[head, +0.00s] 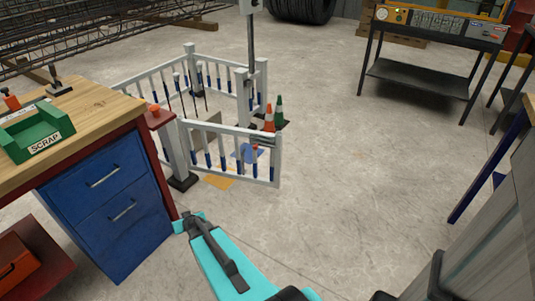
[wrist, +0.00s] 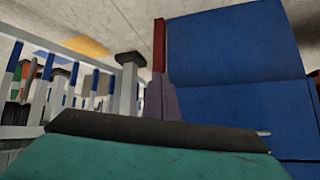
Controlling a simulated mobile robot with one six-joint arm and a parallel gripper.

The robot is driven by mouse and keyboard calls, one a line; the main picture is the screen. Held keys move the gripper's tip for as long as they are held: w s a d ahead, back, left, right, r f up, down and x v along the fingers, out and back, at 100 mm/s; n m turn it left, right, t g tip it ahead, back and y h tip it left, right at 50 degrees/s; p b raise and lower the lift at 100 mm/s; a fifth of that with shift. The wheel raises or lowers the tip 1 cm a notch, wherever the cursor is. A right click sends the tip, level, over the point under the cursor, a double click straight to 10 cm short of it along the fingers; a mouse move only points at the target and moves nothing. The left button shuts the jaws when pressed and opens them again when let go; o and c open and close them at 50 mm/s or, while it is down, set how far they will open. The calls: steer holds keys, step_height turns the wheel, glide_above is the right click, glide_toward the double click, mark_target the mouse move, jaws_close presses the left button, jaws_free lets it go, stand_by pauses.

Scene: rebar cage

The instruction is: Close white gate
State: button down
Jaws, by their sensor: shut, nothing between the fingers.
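The white gate (head: 232,153), a low picket panel with blue-banded bars, stands swung out from the pen. Its left end is at the post (head: 176,150) beside the workbench, and its free end points right, apart from the far post (head: 243,97). My gripper (head: 186,222) is low beside the bench's front corner, nearer to me than the gate and not touching it. It is shut and empty. In the wrist view, which looks upside down, white pickets (wrist: 70,85) show at left; I cannot tell which belong to the gate.
A wooden-topped workbench (head: 103,112) with blue drawers (head: 108,190) stands close left of my gripper, holding a green scrap bin (head: 36,132). Orange and green cones (head: 269,118) stand behind the gate. A dark metal table (head: 425,80) is at back right. The middle floor is clear.

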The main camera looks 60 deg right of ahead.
steer(key=d+r+m+t+h+b, duration=0.1)
steer(key=d+r+m+h+b, duration=0.15)
steer(key=d, duration=0.85)
steer(key=s+d+r+m+g+h+b, duration=0.2)
steer(key=s+d, duration=0.5)
steer(key=d, duration=0.6)
steer(key=s+d+r+m+g+h+b, duration=0.3)
steer(key=s+d+r+m+h+b, duration=0.2)
steer(key=d, duration=0.9)
steer(key=s+r+h+b, duration=0.1)
steer(key=s+r+h, duration=0.1)
steer(key=s+h, duration=0.1)
steer(key=shift+s+g+h, duration=0.15)
steer(key=shift+g+h, duration=0.15)
steer(key=shift+h, duration=0.45)
steer(key=b, duration=0.4)
glide_toward(270, 141)
steer(key=x, duration=0.4)
steer(key=shift+d, duration=0.15)
steer(key=shift+x, duration=1.1)
steer(key=shift+r, duration=0.1)
steer(key=shift+b, duration=0.35)
